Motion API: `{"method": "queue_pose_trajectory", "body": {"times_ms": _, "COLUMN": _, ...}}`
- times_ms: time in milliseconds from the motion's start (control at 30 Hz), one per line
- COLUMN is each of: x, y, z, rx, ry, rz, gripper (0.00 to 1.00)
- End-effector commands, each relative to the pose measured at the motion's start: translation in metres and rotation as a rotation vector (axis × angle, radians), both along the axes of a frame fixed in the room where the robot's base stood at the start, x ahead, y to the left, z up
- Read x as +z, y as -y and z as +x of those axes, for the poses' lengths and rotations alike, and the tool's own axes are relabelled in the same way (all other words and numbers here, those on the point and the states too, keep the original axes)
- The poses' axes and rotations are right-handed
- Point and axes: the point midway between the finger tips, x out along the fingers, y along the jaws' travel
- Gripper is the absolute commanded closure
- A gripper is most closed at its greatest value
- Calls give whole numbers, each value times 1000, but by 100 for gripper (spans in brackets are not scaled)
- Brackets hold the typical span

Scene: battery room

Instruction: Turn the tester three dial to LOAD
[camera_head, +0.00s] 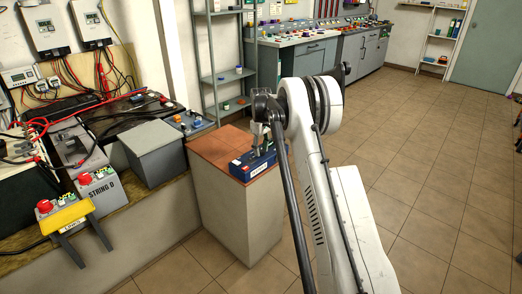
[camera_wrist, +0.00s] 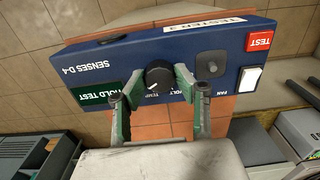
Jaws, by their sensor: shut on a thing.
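Tester three is a blue box (camera_wrist: 215,52) with a white "TESTER 3" strip. It also shows in the head view (camera_head: 241,171), on a terracotta-topped pedestal. Its round black dial (camera_wrist: 159,74) has a small white mark on the lower left of its face. TEMP and VOLT labels show below it; other labels are hidden, and I cannot read LOAD anywhere. My gripper (camera_wrist: 156,80) has its green-and-grey fingers on either side of the dial, shut on it. In the head view my gripper (camera_head: 263,147) points down onto the box.
On the tester, a red TEST button (camera_wrist: 259,40), a white switch (camera_wrist: 250,78) and a small dark knob (camera_wrist: 210,64) sit right of the dial. A grey box (camera_head: 155,151) stands on the bench left of the pedestal (camera_head: 232,212). Tiled floor right of my arm is clear.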

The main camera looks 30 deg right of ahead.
Motion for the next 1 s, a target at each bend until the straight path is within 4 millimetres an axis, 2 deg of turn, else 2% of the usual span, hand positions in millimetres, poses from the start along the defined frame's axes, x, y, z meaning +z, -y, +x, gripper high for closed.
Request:
{"method": "queue_pose_trajectory", "body": {"times_ms": 433, "x": 0, "y": 0, "z": 0, "rx": -244, "ry": 0, "rz": 0, "gripper": 97}}
{"method": "queue_pose_trajectory", "body": {"times_ms": 1000, "x": 0, "y": 0, "z": 0, "rx": -287, "ry": 0, "rz": 0, "gripper": 97}}
